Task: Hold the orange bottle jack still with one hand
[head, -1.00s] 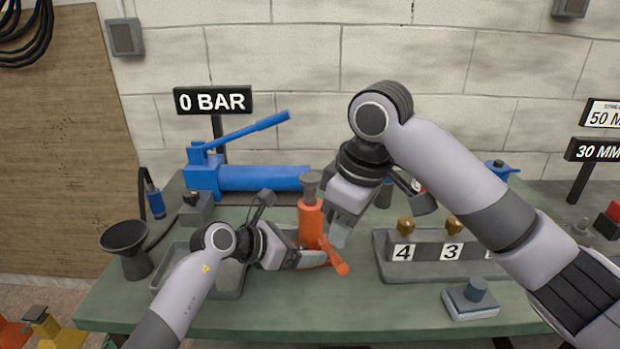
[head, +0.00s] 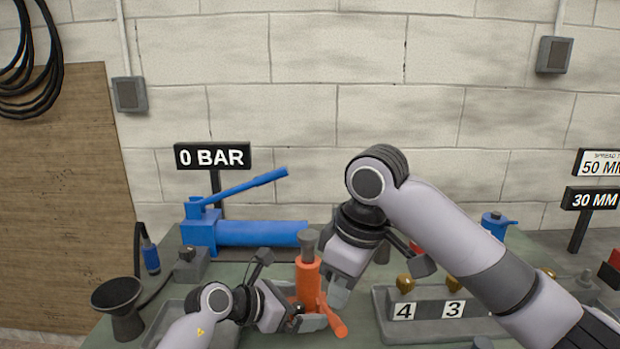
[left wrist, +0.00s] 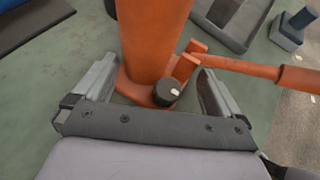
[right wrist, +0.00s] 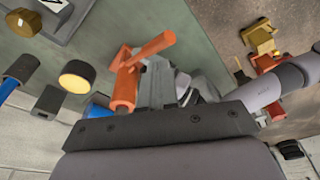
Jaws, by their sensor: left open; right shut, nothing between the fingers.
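The orange bottle jack (head: 307,282) stands upright on the bench, with a grey top and an orange handle sloping down to the right. My left gripper (head: 312,322) is low at the jack. In the left wrist view the open fingers (left wrist: 157,85) lie on either side of the jack's base (left wrist: 158,45), with a black knob (left wrist: 167,92) between them. I cannot tell if either finger touches it. My right gripper (head: 339,294) is shut and empty just right of the jack. In the right wrist view its fingers (right wrist: 157,75) are beside the orange jack (right wrist: 125,88).
A blue hand pump (head: 262,233) lies behind the jack, below a "0 BAR" sign (head: 212,157). A black funnel (head: 118,300) stands at left. A grey numbered block (head: 428,322) with brass pieces is at right, partly behind my right arm.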

